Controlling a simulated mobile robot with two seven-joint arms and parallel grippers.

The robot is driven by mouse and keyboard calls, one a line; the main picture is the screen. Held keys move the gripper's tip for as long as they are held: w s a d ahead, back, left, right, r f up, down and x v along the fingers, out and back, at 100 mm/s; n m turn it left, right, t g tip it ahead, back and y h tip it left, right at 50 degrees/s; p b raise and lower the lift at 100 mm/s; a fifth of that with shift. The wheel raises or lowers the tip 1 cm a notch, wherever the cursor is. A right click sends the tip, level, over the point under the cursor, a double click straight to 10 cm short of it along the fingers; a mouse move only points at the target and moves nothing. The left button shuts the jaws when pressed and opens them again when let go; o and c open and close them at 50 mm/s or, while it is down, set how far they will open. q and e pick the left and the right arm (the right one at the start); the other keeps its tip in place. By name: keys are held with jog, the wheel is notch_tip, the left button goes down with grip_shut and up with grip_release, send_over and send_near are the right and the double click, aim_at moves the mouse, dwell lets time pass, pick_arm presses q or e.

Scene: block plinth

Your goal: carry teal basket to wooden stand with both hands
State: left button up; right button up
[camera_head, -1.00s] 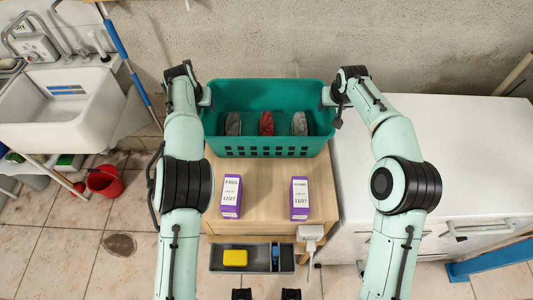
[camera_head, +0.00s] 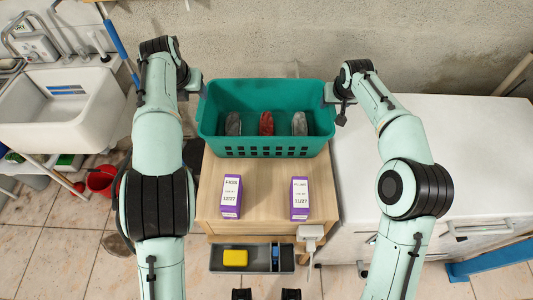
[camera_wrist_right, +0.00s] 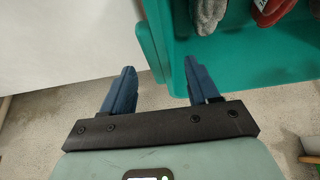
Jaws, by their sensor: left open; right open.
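The teal basket (camera_head: 265,142) sits upright on the back of the wooden stand (camera_head: 265,185) in the head view. It holds two grey items (camera_head: 233,124) and a red one (camera_head: 266,124). My left gripper (camera_head: 200,88) is open beside the basket's left end; its fingertips are hard to see. My right gripper (camera_head: 329,93) is open at the right end. In the right wrist view, the blue fingers of the right gripper (camera_wrist_right: 162,80) are apart, with the basket's teal end tab (camera_wrist_right: 151,52) reaching toward the gap between them.
Two purple boxes (camera_head: 231,197) (camera_head: 299,199) stand at the front of the stand. A grey tray (camera_head: 252,258) with a yellow block lies below its front. A white sink (camera_head: 70,105) is at left and a white counter (camera_head: 450,150) at right. A concrete wall is behind.

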jog(key=v, duration=0.9)
jog(key=shift+s+f, duration=0.1)
jog(key=shift+s, duration=0.05)
